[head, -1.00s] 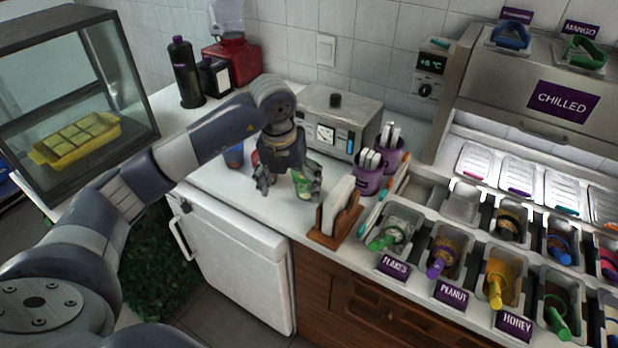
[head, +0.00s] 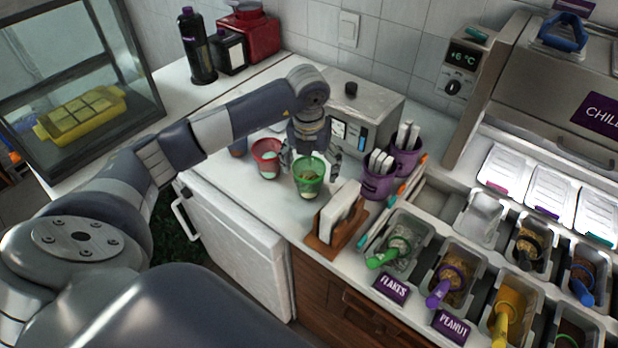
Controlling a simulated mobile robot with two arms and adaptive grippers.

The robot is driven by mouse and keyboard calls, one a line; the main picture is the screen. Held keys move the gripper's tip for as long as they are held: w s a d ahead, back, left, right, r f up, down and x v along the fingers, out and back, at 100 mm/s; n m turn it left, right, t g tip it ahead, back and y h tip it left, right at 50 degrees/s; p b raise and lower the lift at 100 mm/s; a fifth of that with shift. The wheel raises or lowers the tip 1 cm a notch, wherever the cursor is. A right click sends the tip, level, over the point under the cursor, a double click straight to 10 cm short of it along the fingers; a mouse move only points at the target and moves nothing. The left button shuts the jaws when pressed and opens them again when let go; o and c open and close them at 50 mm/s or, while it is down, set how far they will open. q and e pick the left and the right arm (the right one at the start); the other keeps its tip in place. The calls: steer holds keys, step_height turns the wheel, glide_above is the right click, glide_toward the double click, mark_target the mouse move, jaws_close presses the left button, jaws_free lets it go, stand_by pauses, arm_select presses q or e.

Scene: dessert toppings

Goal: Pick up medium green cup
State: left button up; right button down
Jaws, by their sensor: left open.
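My left gripper (head: 311,160) is open, pointing down just behind the cup as seen here. One finger shows to the left of the cup's rim and one to its right. I cannot tell whether either touches the cup. My right gripper is not in view.
A red cup (head: 267,162) stands close to the left, and a blue cup (head: 238,147) is partly hidden behind my arm. A wooden napkin holder (head: 324,240) is at the right front. Purple spoon cups (head: 378,186) and a grey machine (head: 372,105) stand behind.

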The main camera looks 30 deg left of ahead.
mark_target(309, 178)
arm_select(q)
steer(key=shift+f, duration=0.35)
steer(key=f, duration=0.1)
steer(key=f+p, duration=0.1)
steer(key=f, duration=0.1)
steer(key=a+f+p, duration=0.1)
steer(key=shift+w+f, duration=0.2)
steer(key=shift+w, duration=0.05)
steer(key=shift+f, duration=0.3)
steer(key=shift+w, duration=0.1)
steer(key=c, duration=1.1)
steer(key=shift+c, duration=0.4)
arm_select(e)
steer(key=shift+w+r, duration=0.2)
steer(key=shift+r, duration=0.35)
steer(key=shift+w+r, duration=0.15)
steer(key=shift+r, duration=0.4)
